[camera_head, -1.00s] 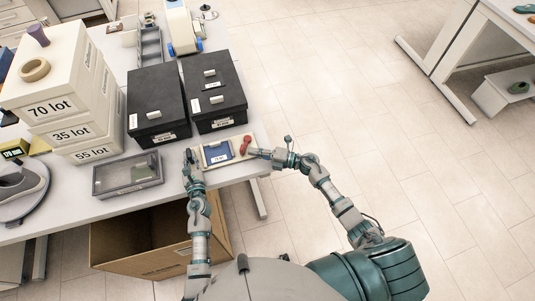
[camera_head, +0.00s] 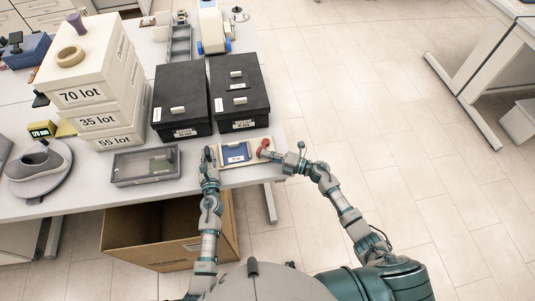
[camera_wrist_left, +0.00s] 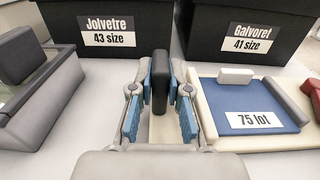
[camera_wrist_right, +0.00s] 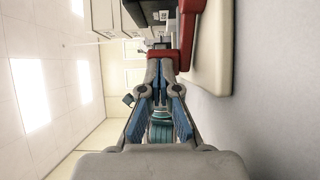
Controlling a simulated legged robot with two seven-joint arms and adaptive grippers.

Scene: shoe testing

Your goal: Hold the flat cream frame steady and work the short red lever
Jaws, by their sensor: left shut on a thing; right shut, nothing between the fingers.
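The flat cream frame (camera_head: 249,160) lies near the table's front edge, with a blue panel (camera_head: 236,153) labelled "75 lot". It also shows in the left wrist view (camera_wrist_left: 206,88). The short red lever (camera_head: 265,146) stands at the frame's right end; a red part shows in the right wrist view (camera_wrist_right: 189,25). My left gripper (camera_head: 209,155) is shut on a dark grey upright grip (camera_wrist_left: 160,80) at the frame's left end. My right gripper (camera_head: 266,155) is shut and empty, its tips close beside the lever. Whether they touch it I cannot tell.
Two black boxes (camera_head: 181,98) (camera_head: 239,92) stand just behind the frame. A grey lidded case (camera_head: 145,167) lies to the left, by stacked white lot boxes (camera_head: 90,80). An open cardboard box (camera_head: 150,235) sits below the table edge. Floor to the right is clear.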

